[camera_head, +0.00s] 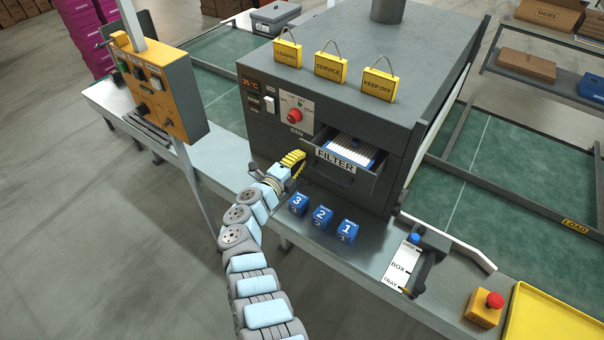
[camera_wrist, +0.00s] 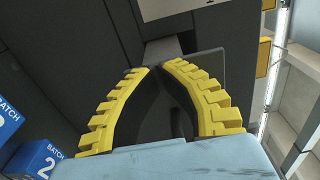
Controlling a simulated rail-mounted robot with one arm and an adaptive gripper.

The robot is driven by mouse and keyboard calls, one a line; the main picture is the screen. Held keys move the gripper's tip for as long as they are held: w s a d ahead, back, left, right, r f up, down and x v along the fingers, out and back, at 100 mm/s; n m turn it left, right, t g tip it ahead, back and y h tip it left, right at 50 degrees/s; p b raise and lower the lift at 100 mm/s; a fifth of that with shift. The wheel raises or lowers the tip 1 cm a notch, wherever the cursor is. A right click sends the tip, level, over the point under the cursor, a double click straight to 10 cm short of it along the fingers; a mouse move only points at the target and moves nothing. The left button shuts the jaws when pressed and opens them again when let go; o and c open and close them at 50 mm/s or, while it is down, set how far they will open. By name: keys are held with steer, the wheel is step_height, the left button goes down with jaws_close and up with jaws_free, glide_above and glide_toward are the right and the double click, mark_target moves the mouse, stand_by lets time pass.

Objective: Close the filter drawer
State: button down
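The filter drawer (camera_head: 343,178) stands pulled out of the front of the dark grey machine (camera_head: 390,110). It has a FILTER label on its front, and a white pleated filter with blue edges (camera_head: 350,151) lies in it. My gripper (camera_head: 298,158) is just left of the drawer front, close to the machine's face. In the wrist view its yellow ribbed fingers (camera_wrist: 160,70) curve together, with their tips almost meeting and nothing clearly held between them. A grey edge lies just beyond the tips; I cannot tell whether they touch it.
Blue numbered blocks (camera_head: 321,217) stand on the ledge below the drawer. A red knob (camera_head: 295,115) is on the machine's face, and yellow tags (camera_head: 331,67) stand on its top edge.

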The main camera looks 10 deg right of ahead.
mark_target(318, 144)
steer(key=b+x, duration=1)
steer(key=b, duration=0.1)
steer(key=shift+b, duration=0.35)
steer(key=shift+a+p, duration=0.1)
steer(key=shift+p, duration=0.3)
